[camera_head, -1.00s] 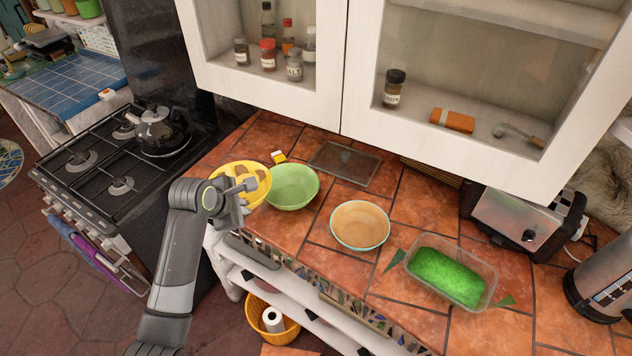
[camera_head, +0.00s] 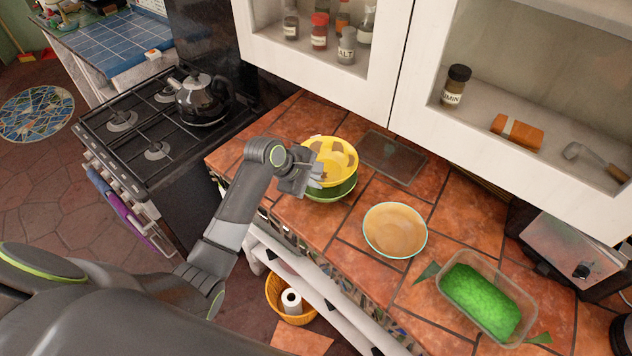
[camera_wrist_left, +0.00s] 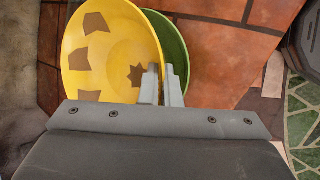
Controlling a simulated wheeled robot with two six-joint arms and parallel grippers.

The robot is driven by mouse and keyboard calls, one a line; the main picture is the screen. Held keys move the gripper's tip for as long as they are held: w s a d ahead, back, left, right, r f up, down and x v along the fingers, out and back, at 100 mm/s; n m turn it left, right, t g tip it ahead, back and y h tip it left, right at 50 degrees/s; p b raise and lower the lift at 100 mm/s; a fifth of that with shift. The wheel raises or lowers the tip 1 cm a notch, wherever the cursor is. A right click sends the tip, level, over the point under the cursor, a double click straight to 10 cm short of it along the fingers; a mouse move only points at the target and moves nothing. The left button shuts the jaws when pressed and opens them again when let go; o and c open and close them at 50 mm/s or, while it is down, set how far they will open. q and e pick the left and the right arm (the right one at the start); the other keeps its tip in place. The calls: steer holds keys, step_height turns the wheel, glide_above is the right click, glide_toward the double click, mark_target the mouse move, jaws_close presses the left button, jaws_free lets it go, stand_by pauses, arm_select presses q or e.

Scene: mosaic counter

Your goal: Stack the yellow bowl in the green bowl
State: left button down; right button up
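The yellow bowl (camera_head: 336,168), with brown patches inside, is over the green bowl (camera_head: 338,191) in the head view and hides most of it. My left gripper (camera_head: 315,174) is shut on the yellow bowl's near-left rim. In the left wrist view the gripper fingers (camera_wrist_left: 162,85) pinch the rim of the yellow bowl (camera_wrist_left: 105,55), and the green bowl (camera_wrist_left: 174,45) shows beyond it to the right. The yellow bowl sits off-centre there; I cannot tell whether the bowls touch. My right gripper is not in view.
An orange bowl with a pale green rim (camera_head: 395,231) stands to the right on the tiled counter. A clear tray of green stuff (camera_head: 466,277) is farther right. A dark flat plate (camera_head: 392,157) lies behind. A stove with a kettle (camera_head: 203,99) is left; cabinets hang above.

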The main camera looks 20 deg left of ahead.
arm_select(q)
steer(key=shift+f, duration=0.8)
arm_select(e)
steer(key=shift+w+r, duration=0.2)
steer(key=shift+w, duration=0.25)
arm_select(q)
steer(key=shift+f, duration=0.55)
steer(key=c, duration=1.9)
jaws_free()
steer(key=shift+c, duration=0.2)
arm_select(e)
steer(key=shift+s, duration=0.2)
